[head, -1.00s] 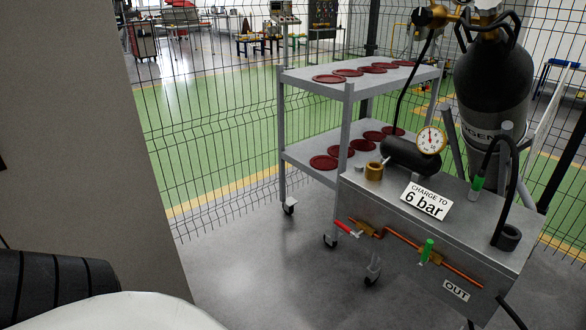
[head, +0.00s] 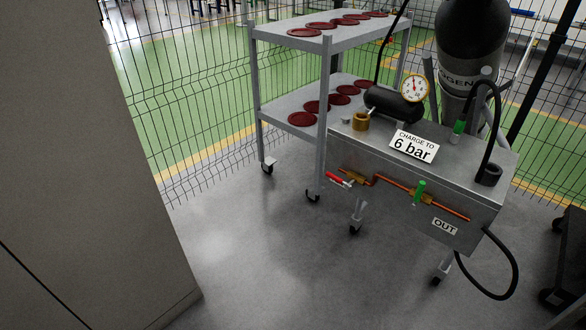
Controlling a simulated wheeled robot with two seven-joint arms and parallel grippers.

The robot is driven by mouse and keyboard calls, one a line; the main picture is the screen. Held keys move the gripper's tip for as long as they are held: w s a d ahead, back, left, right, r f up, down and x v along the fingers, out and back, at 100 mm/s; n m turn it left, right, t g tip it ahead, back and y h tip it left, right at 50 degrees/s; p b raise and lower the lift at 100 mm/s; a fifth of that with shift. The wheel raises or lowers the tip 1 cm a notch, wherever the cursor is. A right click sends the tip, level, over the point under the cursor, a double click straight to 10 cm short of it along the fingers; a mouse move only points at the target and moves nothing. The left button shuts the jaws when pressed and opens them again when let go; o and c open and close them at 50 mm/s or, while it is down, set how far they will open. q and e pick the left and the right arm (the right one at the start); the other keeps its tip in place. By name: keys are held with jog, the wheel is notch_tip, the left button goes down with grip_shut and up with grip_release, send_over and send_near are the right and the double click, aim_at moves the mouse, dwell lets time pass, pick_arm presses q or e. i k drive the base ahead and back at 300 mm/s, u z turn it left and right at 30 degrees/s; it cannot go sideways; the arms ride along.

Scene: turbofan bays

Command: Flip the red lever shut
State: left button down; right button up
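The red lever (head: 339,180) is on the front face of the grey metal charging box (head: 380,165), at the left end of a copper pipe with a brass valve (head: 356,177). It slants slightly, its free end up to the left. A green lever (head: 420,190) stands upright on a second brass valve to the right on the same pipe. A round gauge (head: 414,88) sits above the box beside a black cylinder. Neither of my grippers shows in the head view.
A grey wheeled cart (head: 290,118) with dark red discs stands behind the box against a wire fence (head: 180,110). A grey panel (head: 80,170) fills the left side. A black hose (head: 515,275) loops at the lower right. The floor (head: 270,265) in front is clear.

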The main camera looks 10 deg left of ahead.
aim_at(335, 177)
jog(key=u, duration=0.2)
jog(key=i, duration=0.9)
jog(key=z, duration=2.05)
jog(key=k, duration=1.45)
jog(key=u, duration=1.7)
jog(key=i, duration=1)
jog(key=u, duration=0.05)
